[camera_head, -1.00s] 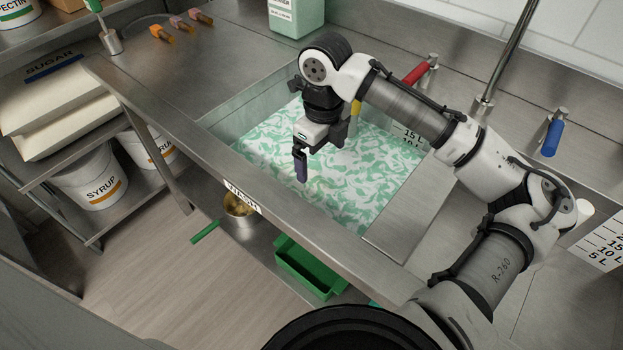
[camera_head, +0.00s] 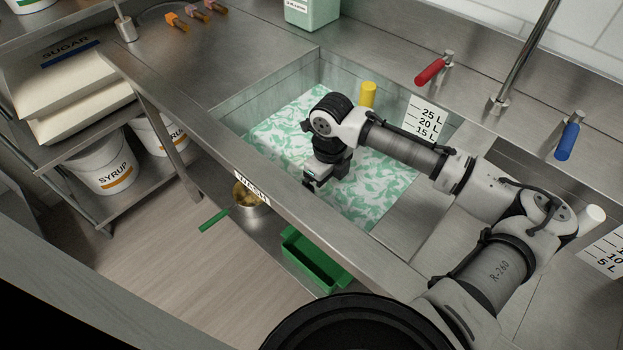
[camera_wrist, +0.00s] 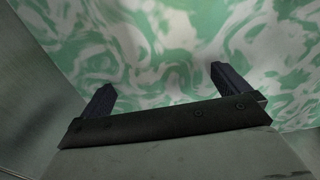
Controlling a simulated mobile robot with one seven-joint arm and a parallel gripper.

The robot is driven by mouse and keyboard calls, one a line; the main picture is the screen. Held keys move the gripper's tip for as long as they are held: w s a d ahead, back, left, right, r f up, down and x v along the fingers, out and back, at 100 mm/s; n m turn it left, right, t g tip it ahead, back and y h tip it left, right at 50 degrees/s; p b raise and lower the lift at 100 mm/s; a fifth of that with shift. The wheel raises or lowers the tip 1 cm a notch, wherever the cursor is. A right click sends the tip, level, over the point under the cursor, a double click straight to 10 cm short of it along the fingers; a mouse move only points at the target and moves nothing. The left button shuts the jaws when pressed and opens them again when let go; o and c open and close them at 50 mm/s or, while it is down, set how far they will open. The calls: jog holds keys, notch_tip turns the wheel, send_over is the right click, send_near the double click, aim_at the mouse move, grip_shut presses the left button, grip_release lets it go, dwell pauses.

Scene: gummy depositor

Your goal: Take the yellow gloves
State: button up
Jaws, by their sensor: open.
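I cannot make out any yellow gloves in either view. The wash sink (camera_head: 262,101) is filled with a green-and-white swirled surface (camera_head: 285,130), like foamy water, which also fills the wrist view (camera_wrist: 170,40); anything beneath it is hidden. My gripper (camera_head: 310,192) points down into the sink close to its front wall. In the wrist view my gripper (camera_wrist: 162,80) has its two dark fingers wide apart, with nothing between them but the swirled surface. Whether the fingertips touch that surface I cannot tell.
A yellow upright cylinder (camera_head: 368,94) stands at the sink's back. Red (camera_head: 431,70) and blue (camera_head: 567,139) tap handles and a tall spout (camera_head: 525,55) rise behind. A green bin (camera_head: 315,262) and a metal pan (camera_head: 250,207) sit below the counter.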

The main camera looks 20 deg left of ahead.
jog(key=shift+f, duration=1.05)
jog(key=c, duration=0.8)
notch_tip(320, 180, up, 20)
jog(key=shift+r+b, duration=0.1)
jog(key=shift+b, duration=0.7)
jog(key=shift+c, duration=0.3)
jog(key=o, duration=0.4)
jog(key=c, duration=0.7)
